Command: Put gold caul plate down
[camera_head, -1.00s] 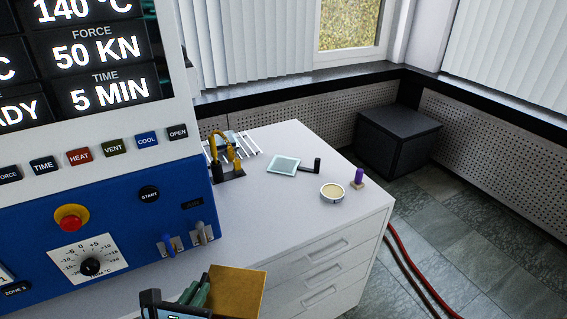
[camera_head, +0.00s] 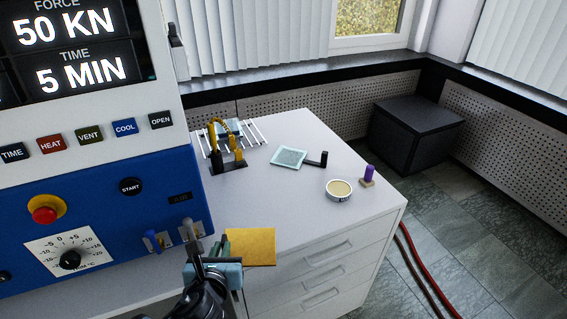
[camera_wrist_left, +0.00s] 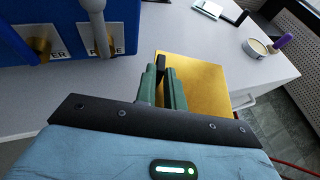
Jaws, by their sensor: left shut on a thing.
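The gold caul plate (camera_head: 252,246) is a flat square gold sheet with a small dark tab. My left gripper (camera_head: 218,254) is shut on it at its near left side. In the left wrist view the green fingers (camera_wrist_left: 162,88) close around the dark tab, and the plate (camera_wrist_left: 200,85) extends ahead and to the right. In the head view the plate overlaps the front edge of the white cabinet top (camera_head: 260,195). I cannot tell for sure whether it touches the top. My right gripper is not in view.
A blue and white press (camera_head: 100,200) with levers stands at left. The cabinet top's middle is clear.

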